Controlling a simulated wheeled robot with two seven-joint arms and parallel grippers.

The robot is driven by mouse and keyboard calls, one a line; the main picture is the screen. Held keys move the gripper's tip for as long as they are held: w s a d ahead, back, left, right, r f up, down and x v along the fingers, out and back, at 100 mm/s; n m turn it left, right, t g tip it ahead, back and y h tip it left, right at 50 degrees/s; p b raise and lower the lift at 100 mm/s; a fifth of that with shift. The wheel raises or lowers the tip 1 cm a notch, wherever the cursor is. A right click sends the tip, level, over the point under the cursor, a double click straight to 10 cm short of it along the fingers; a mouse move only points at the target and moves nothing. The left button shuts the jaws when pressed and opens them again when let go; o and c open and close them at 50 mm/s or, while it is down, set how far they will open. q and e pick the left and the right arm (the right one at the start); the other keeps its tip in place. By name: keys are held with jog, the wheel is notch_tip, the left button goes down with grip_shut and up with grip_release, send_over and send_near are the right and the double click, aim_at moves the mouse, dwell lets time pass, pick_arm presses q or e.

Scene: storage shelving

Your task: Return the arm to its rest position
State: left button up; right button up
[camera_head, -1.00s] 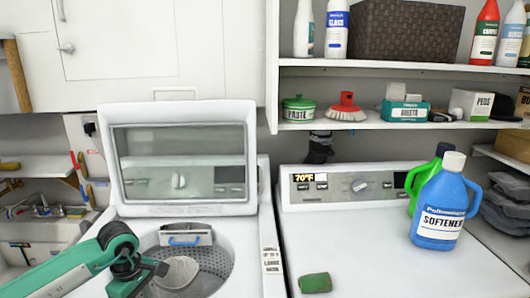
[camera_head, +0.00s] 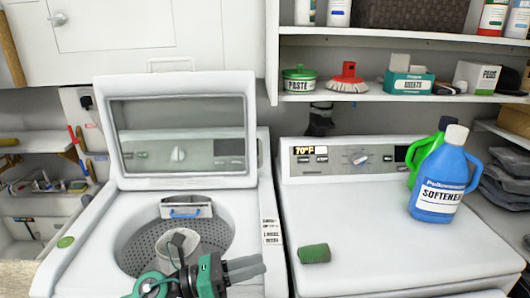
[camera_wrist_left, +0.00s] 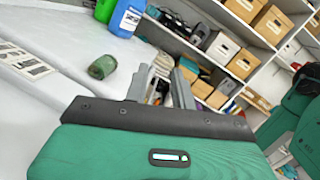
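My left gripper (camera_head: 262,265) is at the bottom of the head view, over the front rim of the open washer, with its grey fingers pointing right. In the left wrist view its two fingers (camera_wrist_left: 160,72) stand apart with nothing between them, so it is open and empty. Most of my left arm is below the head view's edge. My right gripper is in neither view.
The washer (camera_head: 85,240) has its lid (camera_head: 180,135) up and a drum inside. A green roll-like object (camera_head: 314,253), a blue softener jug (camera_head: 440,185) and a green jug (camera_head: 420,165) are on the right machine (camera_head: 340,225). A loaded shelf (camera_head: 345,97) hangs above.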

pick_arm(q)
jog(key=w+a+n+t+y, duration=0.2)
jog(key=a+n+t+y, duration=0.4)
jog(key=n, duration=0.7)
jog(key=w+a+n+t+y, duration=0.1)
jog(key=a+n+t+y, duration=0.35)
jog(key=n+t, duration=0.6)
jog(key=s+a+f+n+g+y, duration=0.3)
jog(key=a+f+n+g+y, duration=0.15)
jog(key=f+n, duration=0.25)
jog(key=s+a+f+n+g+y, duration=0.3)
jog(key=a+f+n+y, duration=0.15)
jog(key=f+n, duration=0.3)
jog(key=s+f+n+g, duration=0.4)
jog(key=s+f+g, duration=0.15)
jog(key=s, duration=0.45)
jog(key=s+f+n+g, duration=0.3)
jog(key=s+f+g, duration=0.25)
jog(key=s, duration=0.45)
notch_tip(320, 180, down, 28)
jog(key=s+a+f+g, duration=0.1)
jog(key=s+a+f, duration=0.1)
jog(key=s+f, duration=0.7)
jog(key=s+a+f+g, duration=0.1)
jog(key=s+f, duration=0.9)
jog(key=f, duration=0.2)
jog(key=shift+a+f+m+h+p, duration=0.3)
jog(key=shift+a+h+p, duration=0.05)
jog(key=shift+a+p, duration=0.05)
